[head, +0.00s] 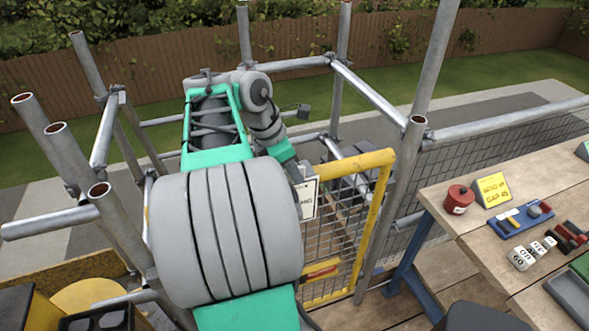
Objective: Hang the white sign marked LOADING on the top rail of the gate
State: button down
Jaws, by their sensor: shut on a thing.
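The white sign (311,199) shows at the end of my arm; only its right part is visible, with the last letters of its word. The yellow gate (376,212) has a top rail (357,163) and a wire mesh panel. My gripper (299,178) is at the upper left of the sign, mostly hidden by my arm, and is shut on the sign. The sign hangs roughly upright by the left end of the visible top rail. I cannot tell whether it touches the rail.
Grey scaffold poles (420,140) stand around the gate. On the right, a wooden bench (455,215) holds a red tin (459,199), a yellow card (493,190), a blue tray (520,220) and white tags (523,258). A red and yellow plate (321,270) is low on the gate.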

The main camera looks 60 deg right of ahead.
jog(key=c, duration=1.4)
grip_release()
